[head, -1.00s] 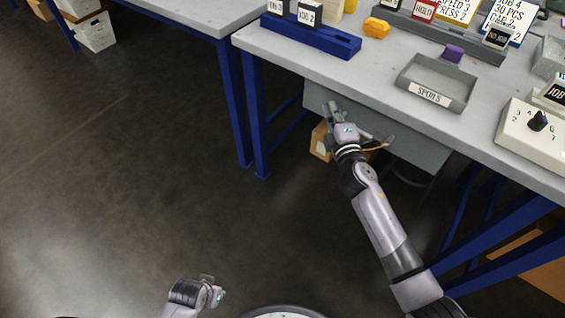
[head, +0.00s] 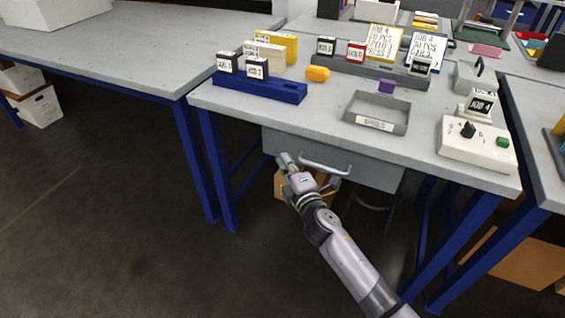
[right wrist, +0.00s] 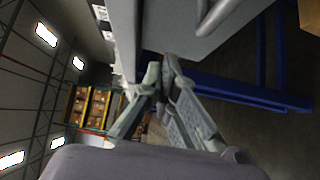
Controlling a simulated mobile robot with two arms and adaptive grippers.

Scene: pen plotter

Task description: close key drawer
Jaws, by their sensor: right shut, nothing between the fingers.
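The key drawer is a grey box front (head: 374,174) under the front edge of the workbench, with a metal bar handle (head: 326,167). No open interior shows above its front, and its top meets the tabletop's underside. My right gripper (head: 284,161) is shut and empty, at the left part of the drawer front, left of the handle. In the right wrist view the shut fingers (right wrist: 162,68) are close to the grey drawer front (right wrist: 172,28), with the handle (right wrist: 216,14) beside them; whether they touch it I cannot tell. My left gripper is out of view.
The workbench top (head: 310,105) carries a grey tray (head: 378,122), a blue rack (head: 258,90) and a white control box (head: 476,152). A cardboard box (head: 279,184) is below the drawer. Blue table legs (head: 218,170) stand left. The floor in front left is clear.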

